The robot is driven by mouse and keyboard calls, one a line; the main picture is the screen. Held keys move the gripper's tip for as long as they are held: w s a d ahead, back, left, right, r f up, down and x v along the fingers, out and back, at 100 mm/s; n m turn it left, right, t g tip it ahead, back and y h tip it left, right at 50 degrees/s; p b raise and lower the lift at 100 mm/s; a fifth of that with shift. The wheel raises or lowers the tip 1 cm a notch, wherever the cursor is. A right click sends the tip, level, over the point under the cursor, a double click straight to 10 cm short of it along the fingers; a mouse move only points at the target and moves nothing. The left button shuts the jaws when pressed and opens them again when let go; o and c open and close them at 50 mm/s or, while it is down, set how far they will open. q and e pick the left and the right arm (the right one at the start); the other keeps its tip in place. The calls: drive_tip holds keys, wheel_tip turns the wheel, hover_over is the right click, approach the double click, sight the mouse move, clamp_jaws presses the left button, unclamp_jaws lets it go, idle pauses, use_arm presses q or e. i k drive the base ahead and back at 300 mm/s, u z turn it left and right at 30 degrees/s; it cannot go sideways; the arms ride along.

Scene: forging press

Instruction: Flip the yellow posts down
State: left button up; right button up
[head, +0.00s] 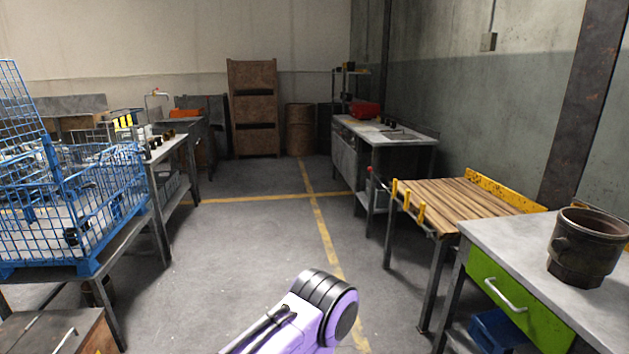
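Several short yellow posts stand upright along the left end of a wood-slatted table (465,203) on the right side of the head view. One is the nearest post (420,215), one the middle post (407,199), and one the far post (394,187). A purple and black link of my own arm shows at the bottom centre, over the floor and apart from the posts. Neither gripper shows in the head view.
A grey workbench with a green drawer (515,300) and a rusty pot (585,248) stands at the near right. A blue wire cage (100,205) is on the left. A metal cabinet bench (385,140) stands farther back. The middle floor (250,240) is clear.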

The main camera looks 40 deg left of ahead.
sight(419, 220)
drive_tip(key=u, duration=0.9)
drive_tip(key=i, duration=2.6)
drive_tip(key=z, duration=0.35)
